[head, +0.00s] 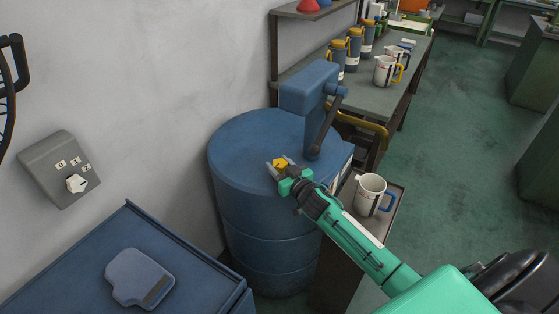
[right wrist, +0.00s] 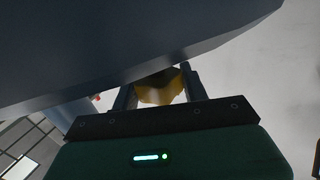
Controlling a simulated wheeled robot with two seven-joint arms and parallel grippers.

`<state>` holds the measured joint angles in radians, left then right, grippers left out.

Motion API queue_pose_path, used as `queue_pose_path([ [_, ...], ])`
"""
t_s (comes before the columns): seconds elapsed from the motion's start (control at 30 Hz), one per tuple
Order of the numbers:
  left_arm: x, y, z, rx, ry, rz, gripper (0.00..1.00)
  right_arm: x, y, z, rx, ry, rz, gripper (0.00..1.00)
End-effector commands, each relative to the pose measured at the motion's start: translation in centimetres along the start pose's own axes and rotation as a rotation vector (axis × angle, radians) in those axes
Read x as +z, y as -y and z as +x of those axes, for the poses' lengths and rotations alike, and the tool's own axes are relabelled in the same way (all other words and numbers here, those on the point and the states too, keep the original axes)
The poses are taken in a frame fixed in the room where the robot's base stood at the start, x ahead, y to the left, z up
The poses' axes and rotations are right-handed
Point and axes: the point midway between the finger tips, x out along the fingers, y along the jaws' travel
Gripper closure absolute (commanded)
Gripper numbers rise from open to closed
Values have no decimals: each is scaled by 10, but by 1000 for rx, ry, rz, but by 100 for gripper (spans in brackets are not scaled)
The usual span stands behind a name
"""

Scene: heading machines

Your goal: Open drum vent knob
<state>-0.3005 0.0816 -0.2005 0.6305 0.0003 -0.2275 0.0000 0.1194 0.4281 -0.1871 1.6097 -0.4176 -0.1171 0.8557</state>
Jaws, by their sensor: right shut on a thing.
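The blue drum (head: 265,215) stands upright against the wall in the middle of the head view. The yellow vent knob (head: 281,163) sits on the drum's top. My right gripper (head: 281,166) reaches in from the lower right, with its fingers on either side of the knob, shut on it. In the right wrist view the knob (right wrist: 158,88) shows between the two fingers (right wrist: 158,88), under the dark drum surface (right wrist: 120,50). Part of the knob is hidden by the gripper. My left gripper is not in view.
A blue hand pump (head: 312,100) with a dark lever rises from the drum top behind my gripper. A white mug (head: 371,194) stands on a small stand right of the drum. A bench (head: 398,100) behind holds several jugs. A switch box (head: 60,170) is on the left wall.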

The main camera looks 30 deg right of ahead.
Motion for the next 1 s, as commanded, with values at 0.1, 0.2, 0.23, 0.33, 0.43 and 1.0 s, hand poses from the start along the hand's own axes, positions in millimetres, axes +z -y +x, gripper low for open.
queue_pose_path([
  [0.1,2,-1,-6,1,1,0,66,-2,-1,0,-41,0,-3,78],
  [0.2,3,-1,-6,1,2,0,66,-1,-1,0,-55,-1,-1,78],
  [0.23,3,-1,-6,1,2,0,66,-1,-1,0,-57,-2,-1,78],
  [0.33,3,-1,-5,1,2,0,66,0,-1,0,-57,-2,0,78],
  [0.43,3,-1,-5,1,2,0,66,0,-1,0,-57,-2,0,78],
  [1.0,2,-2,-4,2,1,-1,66,1,-1,-7,-56,0,1,35],
])
